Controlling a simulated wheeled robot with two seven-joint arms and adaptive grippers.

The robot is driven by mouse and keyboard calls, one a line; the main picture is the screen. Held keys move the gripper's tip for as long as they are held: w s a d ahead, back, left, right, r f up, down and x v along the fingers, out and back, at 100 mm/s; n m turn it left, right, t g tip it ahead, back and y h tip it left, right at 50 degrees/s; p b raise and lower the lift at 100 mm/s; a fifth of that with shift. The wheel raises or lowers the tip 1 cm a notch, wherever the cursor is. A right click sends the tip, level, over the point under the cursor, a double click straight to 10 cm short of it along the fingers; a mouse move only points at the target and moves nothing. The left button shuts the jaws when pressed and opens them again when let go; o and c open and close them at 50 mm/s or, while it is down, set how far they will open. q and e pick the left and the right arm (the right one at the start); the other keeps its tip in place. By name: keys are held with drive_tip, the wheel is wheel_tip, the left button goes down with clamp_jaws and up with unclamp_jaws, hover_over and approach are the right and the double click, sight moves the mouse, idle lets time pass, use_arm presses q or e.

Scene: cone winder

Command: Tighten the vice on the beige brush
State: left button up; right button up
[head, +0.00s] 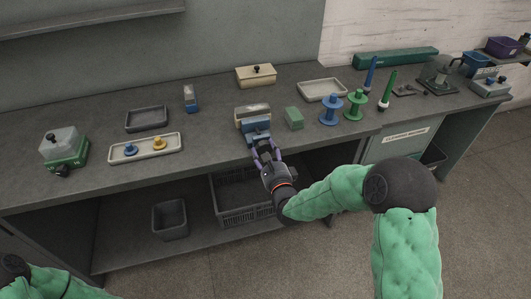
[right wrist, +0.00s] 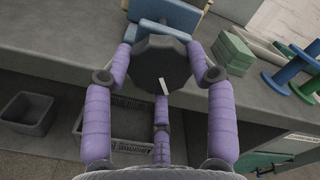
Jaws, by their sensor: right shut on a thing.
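The blue vice (head: 257,128) stands at the front edge of the bench, and it also shows at the top of the right wrist view (right wrist: 168,12). The beige brush (head: 241,119) sits at the vice's jaws; whether both jaws touch it I cannot tell. The vice's dark faceted knob (right wrist: 160,62) has a white mark and faces me. My right gripper (head: 264,148) has its purple fingers shut around this knob, as the right wrist view (right wrist: 165,75) shows. My left gripper is out of view; only part of my left arm shows at lower left.
A green block (head: 294,118) stands close right of the vice, then blue (head: 331,108) and green (head: 355,105) spools. A cream box (head: 256,76) is behind. A tray with knobs (head: 145,147) lies left. A crate (head: 238,197) sits on the lower shelf.

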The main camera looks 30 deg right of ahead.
drive_tip(key=shift+d, duration=0.3)
drive_tip(key=o, duration=0.9)
drive_tip(key=shift+o, duration=1.3)
drive_tip(key=shift+d+f, duration=0.1)
drive_tip(key=shift+d, duration=0.05)
drive_tip(key=shift+s+a, duration=0.1)
drive_tip(key=shift+a, duration=0.15)
drive_tip(key=v, duration=1.1)
drive_tip(key=shift+s, duration=0.4)
drive_tip(key=shift+a+f, duration=0.1)
drive_tip(key=shift+a, duration=0.1)
